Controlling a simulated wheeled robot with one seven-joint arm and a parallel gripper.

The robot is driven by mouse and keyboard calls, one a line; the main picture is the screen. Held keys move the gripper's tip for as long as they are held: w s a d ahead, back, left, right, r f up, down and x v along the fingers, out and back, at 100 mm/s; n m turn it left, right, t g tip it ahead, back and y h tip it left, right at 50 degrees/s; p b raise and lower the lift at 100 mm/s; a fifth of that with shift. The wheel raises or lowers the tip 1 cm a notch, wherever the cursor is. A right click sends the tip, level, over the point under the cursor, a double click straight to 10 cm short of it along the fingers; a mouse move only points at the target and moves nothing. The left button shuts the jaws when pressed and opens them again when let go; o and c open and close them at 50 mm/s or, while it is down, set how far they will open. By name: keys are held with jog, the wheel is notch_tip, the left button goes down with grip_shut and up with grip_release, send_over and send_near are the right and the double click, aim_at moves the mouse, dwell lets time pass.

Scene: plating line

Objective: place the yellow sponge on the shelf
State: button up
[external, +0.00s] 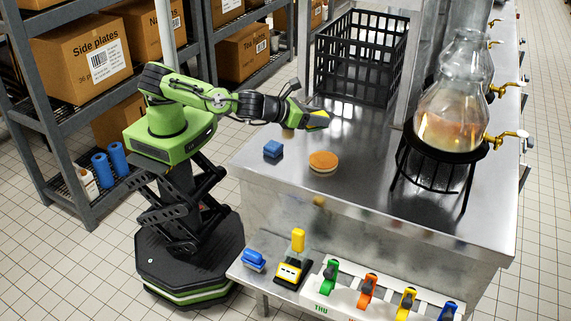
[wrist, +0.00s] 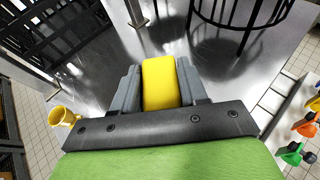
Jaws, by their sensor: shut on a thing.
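The yellow sponge (wrist: 159,84) is held between the two grey fingers of my gripper (wrist: 158,86) in the wrist view. In the external view, my gripper (external: 309,116) is above the steel counter (external: 375,185), with the yellow sponge (external: 318,119) at its tip. The gripper is shut on the sponge, which appears clear of the counter. A shelf rack (external: 60,135) with boxes stands behind my arm on the left. I cannot tell whether it is the shelf named in the task.
A blue sponge (external: 273,149) and a round orange-topped item (external: 323,161) lie on the counter. A black crate (external: 360,58) stands at the back. A glass dispenser (external: 455,105) on a black stand (external: 433,180) is to the right.

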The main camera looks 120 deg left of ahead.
jog(key=s+d+m+t+h+b, duration=0.1)
jog(key=s+d+m+t+h, duration=0.15)
jog(key=d, duration=0.95)
jog(key=s+d+m+t+h+b, duration=0.1)
jog(key=s+d+m+h+b, duration=0.2)
jog(key=d, duration=0.9)
jog(key=s+d+m+t+h, duration=0.2)
jog(key=s+d+m+h, duration=0.15)
jog(key=d, duration=0.75)
jog(key=b, duration=0.2)
send_over(268, 246)
jog(key=shift+g, duration=0.25)
jog(key=f, duration=3.5)
jog(key=shift+d, duration=0.25)
jog(key=shift+a+f+b, duration=0.15)
jog(key=shift+f+b, duration=1.2)
jog(key=shift+f, duration=0.95)
jog(key=o, duration=1)
jog(key=shift+r, duration=0.1)
